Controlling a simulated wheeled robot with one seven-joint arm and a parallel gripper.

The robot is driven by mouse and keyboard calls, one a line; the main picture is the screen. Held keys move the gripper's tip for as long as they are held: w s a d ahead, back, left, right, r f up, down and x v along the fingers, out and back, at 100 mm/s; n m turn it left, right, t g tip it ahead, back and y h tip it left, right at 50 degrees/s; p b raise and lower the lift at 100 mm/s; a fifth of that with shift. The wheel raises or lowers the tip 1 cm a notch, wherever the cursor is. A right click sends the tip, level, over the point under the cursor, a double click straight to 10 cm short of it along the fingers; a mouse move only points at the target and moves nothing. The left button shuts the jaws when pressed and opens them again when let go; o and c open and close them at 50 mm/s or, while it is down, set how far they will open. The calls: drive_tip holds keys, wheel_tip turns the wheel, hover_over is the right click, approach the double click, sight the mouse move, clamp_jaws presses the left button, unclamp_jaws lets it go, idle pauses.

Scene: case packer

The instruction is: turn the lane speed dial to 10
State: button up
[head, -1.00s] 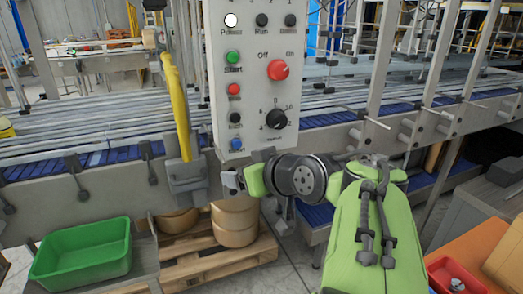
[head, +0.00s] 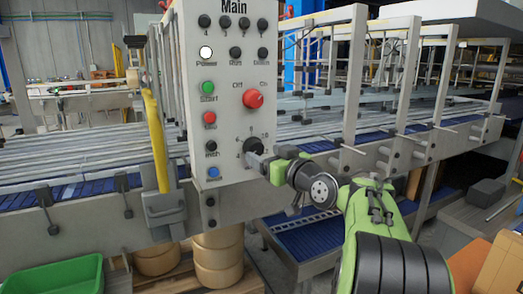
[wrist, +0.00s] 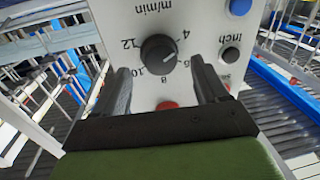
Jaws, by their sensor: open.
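The lane speed dial is a black round knob (head: 254,147) low on the grey control panel. In the wrist view the dial (wrist: 157,52) appears upside down, with 4, 8, 10 and 12 legible around it and "m/min" above. Its pale pointer mark seems to point to the lower right there, between the 4 and the 8. My gripper (wrist: 161,66) is open and empty, with one finger on each side of the dial's line. The dial looks just beyond the fingertips, with no contact visible. In the head view my gripper (head: 257,162) covers the dial's lower right.
The red Off/On switch (head: 253,98) sits above the dial. Green (head: 208,87), red (head: 209,118), black and blue (head: 213,172) buttons line the panel's left. A yellow bar (head: 155,140) stands left of the panel. Conveyor rails (head: 75,150) run behind.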

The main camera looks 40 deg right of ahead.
sight(255, 148)
drive_tip(key=shift+w+d, duration=0.15)
drive_tip(key=shift+w, duration=0.55)
drive_tip(key=shift+w+d, duration=0.1)
drive_tip(key=shift+w, duration=0.55)
drive_tip(key=c, duration=1.1)
drive_tip(key=shift+o, duration=0.2)
